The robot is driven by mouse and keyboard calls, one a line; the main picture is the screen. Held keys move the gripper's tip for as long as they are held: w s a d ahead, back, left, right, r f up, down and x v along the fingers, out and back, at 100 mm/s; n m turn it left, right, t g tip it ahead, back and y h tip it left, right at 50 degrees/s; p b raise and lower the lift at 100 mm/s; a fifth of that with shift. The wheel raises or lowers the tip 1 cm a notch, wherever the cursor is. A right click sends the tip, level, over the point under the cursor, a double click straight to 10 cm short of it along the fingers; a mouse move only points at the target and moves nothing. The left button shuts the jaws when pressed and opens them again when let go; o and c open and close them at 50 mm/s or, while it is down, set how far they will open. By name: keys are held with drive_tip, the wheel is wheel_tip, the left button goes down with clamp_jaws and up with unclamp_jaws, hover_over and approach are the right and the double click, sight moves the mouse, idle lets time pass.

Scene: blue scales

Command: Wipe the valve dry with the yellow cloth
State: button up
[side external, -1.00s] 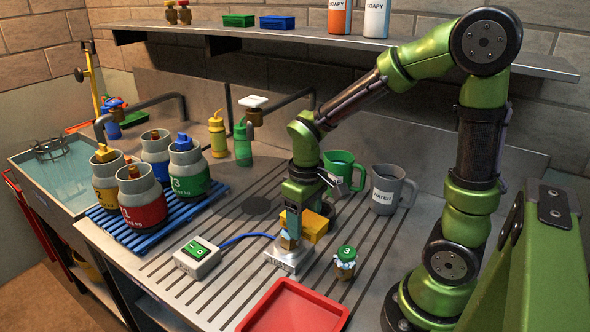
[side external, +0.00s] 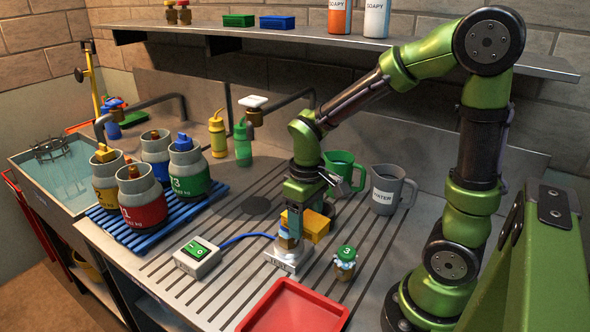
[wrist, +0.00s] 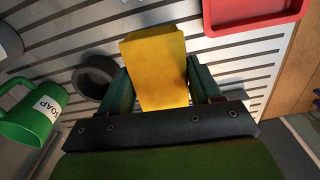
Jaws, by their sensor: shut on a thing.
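My gripper (side external: 292,228) points down at the middle of the drainboard, shut on the yellow cloth (wrist: 155,70), a thick block-like piece between the fingers in the wrist view. The cloth (side external: 316,226) also shows behind the fingers in the side view. A valve with a blue top and brass body (side external: 287,242) stands on a small pale plate (side external: 288,260) just under the fingertips, partly covered by them. I cannot tell whether cloth and valve touch. The cloth hides this valve in the wrist view. A green-topped valve marked 3 (side external: 345,262), with pale foam around it, stands to the right.
A red tray (side external: 258,320) lies in front. A green mug (side external: 340,163) and a grey WATER jug (side external: 390,188) stand behind, at right. Several bottles stand on a blue rack (side external: 128,236).

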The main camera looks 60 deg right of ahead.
drive_tip(key=shift+w, duration=0.1)
drive_tip(key=shift+w, duration=0.8)
drive_tip(key=shift+s+f, duration=0.15)
drive_tip(key=shift+s, duration=0.75)
drive_tip(key=shift+w, duration=0.1)
drive_tip(key=shift+w+f, duration=0.15)
drive_tip(key=shift+w, duration=0.65)
drive_tip(key=shift+r, duration=2.6)
